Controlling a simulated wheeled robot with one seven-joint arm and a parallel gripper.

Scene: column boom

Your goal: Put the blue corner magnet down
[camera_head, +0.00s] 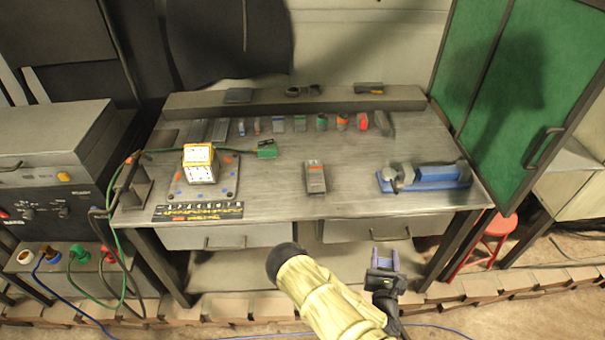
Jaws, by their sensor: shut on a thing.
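My gripper (384,270) is in front of the workbench's front edge, low and right of centre in the picture. It is shut on a small violet-blue piece (385,256), which I take to be the blue corner magnet. The piece shows at the gripper's tip, clear of the bench top. Its exact shape and the finger contact are too small to make out. The metal workbench (275,185) stands beyond the gripper.
On the bench are a yellow-white block (199,166) on a perforated plate, a grey tool with an orange mark (315,178), a blue vise (437,175) and a row of small items at the back. Bare bench top lies between the plate, grey tool and vise. A red stool (490,240) stands right.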

